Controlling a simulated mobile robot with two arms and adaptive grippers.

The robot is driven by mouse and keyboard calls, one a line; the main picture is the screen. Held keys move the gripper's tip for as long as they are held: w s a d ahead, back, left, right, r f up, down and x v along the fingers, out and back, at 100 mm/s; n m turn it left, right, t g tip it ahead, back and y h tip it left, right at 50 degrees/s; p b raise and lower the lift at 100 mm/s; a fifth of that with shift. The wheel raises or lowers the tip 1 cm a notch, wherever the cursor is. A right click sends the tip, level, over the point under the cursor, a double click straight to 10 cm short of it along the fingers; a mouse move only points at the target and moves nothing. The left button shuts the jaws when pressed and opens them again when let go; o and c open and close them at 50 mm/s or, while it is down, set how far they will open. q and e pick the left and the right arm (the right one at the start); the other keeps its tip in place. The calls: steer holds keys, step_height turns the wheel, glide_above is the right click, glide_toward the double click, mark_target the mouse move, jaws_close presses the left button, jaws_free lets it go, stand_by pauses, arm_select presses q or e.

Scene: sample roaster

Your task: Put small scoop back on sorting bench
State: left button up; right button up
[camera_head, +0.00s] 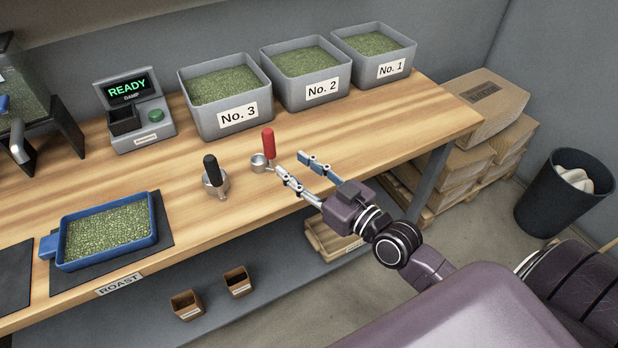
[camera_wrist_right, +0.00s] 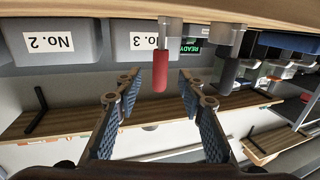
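A small scoop with a red handle (camera_head: 268,144) and a small metal cup stands on the wooden bench (camera_head: 330,180), handle up. A larger scoop with a black handle (camera_head: 212,172) stands to its left. My right gripper (camera_head: 287,155) is open and low over the bench, its fingertips just right of the red-handled scoop. In the right wrist view, which is upside down, the red handle (camera_wrist_right: 160,72) shows between the two spread blue-padded fingers, with a gap on both sides. My left gripper is not in view.
Grey bins of green beans No. 3 (camera_head: 190,108), No. 2 (camera_head: 340,80) and No. 1 (camera_head: 405,52) line the back. The bench's front right is clear.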

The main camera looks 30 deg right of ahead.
steer(key=shift+v, duration=2)
